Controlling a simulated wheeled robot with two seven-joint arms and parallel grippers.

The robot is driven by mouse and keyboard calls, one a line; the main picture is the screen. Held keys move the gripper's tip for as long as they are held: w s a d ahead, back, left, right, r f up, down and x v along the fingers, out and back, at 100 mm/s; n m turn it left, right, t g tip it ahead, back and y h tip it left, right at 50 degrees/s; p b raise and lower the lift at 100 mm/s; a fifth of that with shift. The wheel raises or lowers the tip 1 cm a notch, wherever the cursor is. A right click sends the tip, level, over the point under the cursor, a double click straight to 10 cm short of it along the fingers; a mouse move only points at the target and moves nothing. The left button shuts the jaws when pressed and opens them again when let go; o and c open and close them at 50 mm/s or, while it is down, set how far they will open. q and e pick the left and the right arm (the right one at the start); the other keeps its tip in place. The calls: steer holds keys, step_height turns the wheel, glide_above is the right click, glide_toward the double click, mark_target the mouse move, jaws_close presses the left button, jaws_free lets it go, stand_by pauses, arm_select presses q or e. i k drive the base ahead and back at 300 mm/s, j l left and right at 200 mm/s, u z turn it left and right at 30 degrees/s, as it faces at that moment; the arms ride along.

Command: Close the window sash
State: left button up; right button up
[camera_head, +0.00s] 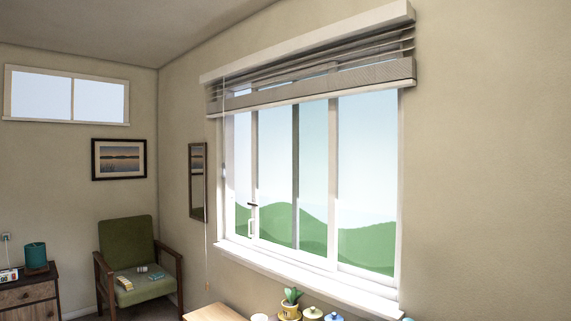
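The window (399,200) is set in the wall at the centre right, in a white frame. It has several upright bars. The sash (333,190) seems to be the panel between two white uprights, and a grey upright (295,185) shows behind its glass. A small handle (252,219) with a dark top sits low on the left white upright. A narrow strip lies between that upright and the left jamb; I cannot tell whether it is glass or open. Neither of my grippers is in view.
A raised blind (320,82) covers the window's top, with a thin cord (206,240) at its left. The white sill (310,277) is bare. Below it stand a wooden surface (213,313), a potted plant (290,304) and small jars (312,313). A green armchair (127,246) stands left.

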mark_target(331, 265)
steer(key=i+z, duration=0.1)
steer(key=z, duration=0.55)
steer(key=i+j+z, duration=0.35)
steer(key=j, duration=0.35)
steer(key=i+j+z, duration=0.35)
steer(key=j, duration=0.4)
steer(key=i+j+z, duration=0.2)
steer(key=j, duration=0.25)
